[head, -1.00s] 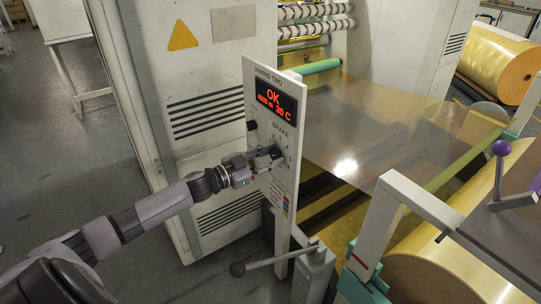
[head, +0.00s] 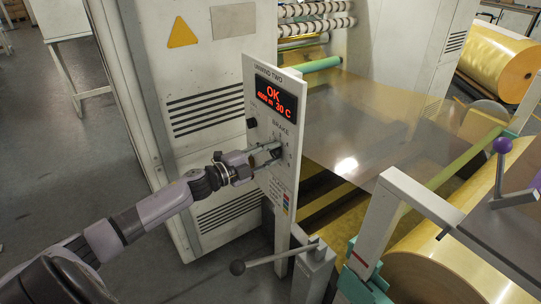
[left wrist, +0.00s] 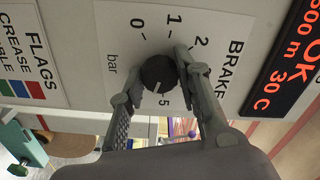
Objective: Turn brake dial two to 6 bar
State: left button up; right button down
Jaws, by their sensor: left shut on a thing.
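The brake dial, a round black knob (left wrist: 158,73), sits on the white panel (head: 284,190) marked with "BRAKE" and "bar". My left gripper (head: 268,156) reaches the panel from the left in the head view. In the left wrist view its two fingers (left wrist: 160,84) are shut on the knob from either side. A pale mark on the knob points down in that view, toward the 5. The 0, 1, 2 and 5 show; other figures are hidden behind the fingers. My right gripper is out of view.
A red display (head: 275,101) above the dial reads OK and 30 C. A lever with a ball end (head: 238,268) sticks out below the panel. A grey machine cabinet (head: 205,80) stands behind. A clear film (head: 385,125) runs to a golden roll (head: 440,265) at right.

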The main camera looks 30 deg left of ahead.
pick_arm(q)
jog(key=shift+m+b, duration=0.3)
jog(key=shift+m, duration=1.3)
jog(key=o, duration=1.1)
jog(key=shift+o, duration=0.2)
jog(key=shift+s, duration=0.1)
jog(key=shift+s+a+f, duration=0.1)
jog(key=shift+s+a, duration=0.15)
jog(key=shift+s, duration=0.3)
jog(key=v, duration=1)
jog(key=shift+s+a, duration=0.15)
jog(key=shift+s, duration=0.15)
